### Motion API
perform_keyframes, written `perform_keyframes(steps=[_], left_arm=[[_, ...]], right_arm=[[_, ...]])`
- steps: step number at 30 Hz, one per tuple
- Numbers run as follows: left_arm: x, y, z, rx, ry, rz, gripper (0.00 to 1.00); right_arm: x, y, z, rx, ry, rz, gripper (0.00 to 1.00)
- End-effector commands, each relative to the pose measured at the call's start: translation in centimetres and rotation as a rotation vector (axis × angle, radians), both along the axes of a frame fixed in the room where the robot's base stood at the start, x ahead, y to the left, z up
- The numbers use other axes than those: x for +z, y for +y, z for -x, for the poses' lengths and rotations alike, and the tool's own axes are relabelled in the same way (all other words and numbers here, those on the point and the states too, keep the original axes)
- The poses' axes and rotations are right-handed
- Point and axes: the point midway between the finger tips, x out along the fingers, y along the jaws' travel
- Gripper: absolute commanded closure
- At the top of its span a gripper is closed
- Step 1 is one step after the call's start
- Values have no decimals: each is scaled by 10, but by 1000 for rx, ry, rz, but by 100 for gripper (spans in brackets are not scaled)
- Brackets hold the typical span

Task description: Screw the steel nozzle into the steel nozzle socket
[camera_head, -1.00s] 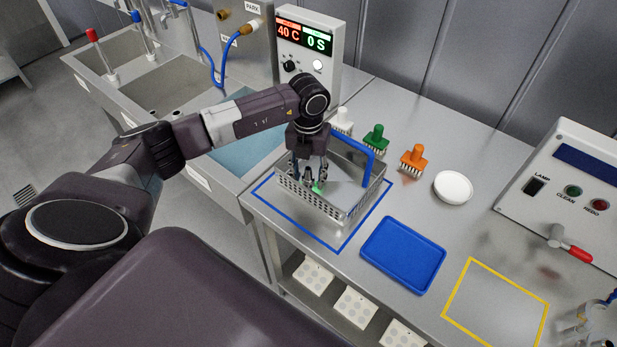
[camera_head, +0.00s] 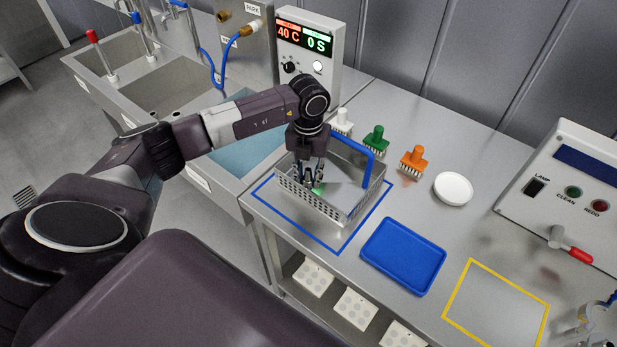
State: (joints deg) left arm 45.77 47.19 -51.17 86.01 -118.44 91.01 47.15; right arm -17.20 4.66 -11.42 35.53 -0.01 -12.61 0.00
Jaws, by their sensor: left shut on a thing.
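My left gripper (camera_head: 312,184) reaches down into a perforated steel basket (camera_head: 352,211) with a blue handle. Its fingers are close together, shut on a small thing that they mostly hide. A small green patch (camera_head: 318,190) shows at the fingertips; I cannot tell if it belongs to the held thing. I cannot make out the steel nozzle or the steel nozzle socket for certain.
The basket stands in a blue outline (camera_head: 337,251). A blue tray (camera_head: 403,255), a white dish (camera_head: 453,189), green (camera_head: 376,138) and orange (camera_head: 414,159) brushes and a control box (camera_head: 575,185) are to its right. The yellow outline (camera_head: 497,262) encloses bare bench.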

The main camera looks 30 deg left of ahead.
Motion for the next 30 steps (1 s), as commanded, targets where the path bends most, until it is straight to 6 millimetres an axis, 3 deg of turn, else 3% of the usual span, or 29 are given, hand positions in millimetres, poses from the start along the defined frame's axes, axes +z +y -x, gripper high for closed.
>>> perform_keyframes(steps=[30], left_arm=[[55,0,0,0,-1,0,100]], right_arm=[[36,3,0,0,0,-3,60]])
